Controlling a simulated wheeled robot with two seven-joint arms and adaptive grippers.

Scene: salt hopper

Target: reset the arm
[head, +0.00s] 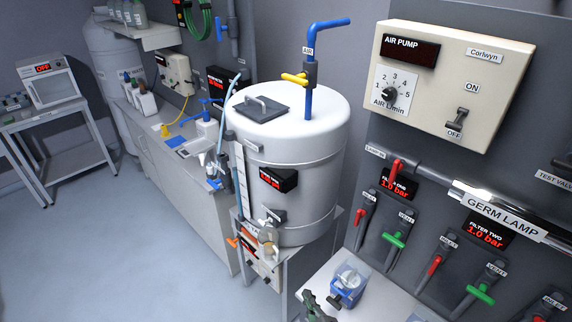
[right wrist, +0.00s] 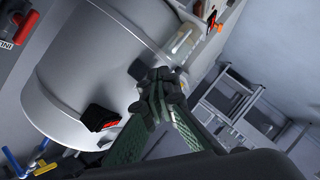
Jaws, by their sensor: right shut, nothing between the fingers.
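My right gripper (head: 316,308) shows at the bottom edge of the head view, cut off by the frame. It is in front of the white tank, over the front of the white bench. In the right wrist view its dark green fingers (right wrist: 157,78) are together with nothing between them. The white tank (head: 292,150) stands upright behind it and fills much of the wrist view (right wrist: 100,60). My arm is mostly out of view. My left gripper is in neither view.
A blue-based device (head: 348,286) sits on the white bench close to the right gripper. Red and green valve handles (head: 394,240) project from the grey panel at right. A glass flask (head: 268,246) stands by the tank's front. Open floor (head: 130,250) lies at left.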

